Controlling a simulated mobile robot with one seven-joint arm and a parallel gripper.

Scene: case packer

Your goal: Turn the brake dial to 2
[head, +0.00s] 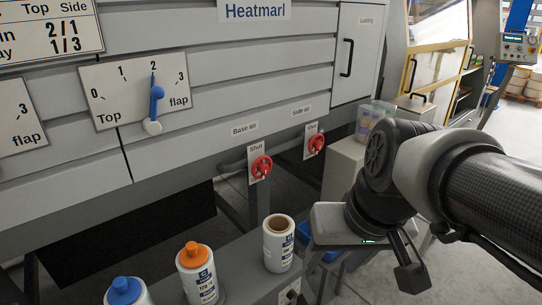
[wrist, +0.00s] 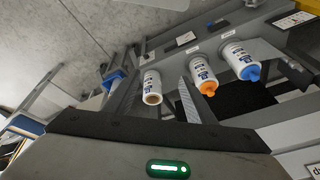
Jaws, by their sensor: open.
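No dial labelled brake shows in either view. The dial plate (head: 140,90) labelled "Top flap" has a scale from 0 to 3, and its blue pointer (head: 156,98) points up at 2. Part of another plate (head: 20,115), reading "3" and "flap", shows at the left edge; its pointer is out of view. My gripper (head: 405,265) is open and empty at the lower right of the head view, well away from the dials. Only one finger shows clearly there. Its housing with a green light fills the bottom of the wrist view.
A bottle with an orange cap (head: 197,270), a blue-capped bottle (head: 126,291) and an open-topped white bottle (head: 278,243) stand on a ledge below the panel. Two red valve handles (head: 261,167) (head: 316,144) stick out near "Shut" labels. A grey cabinet door (head: 357,55) is closed.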

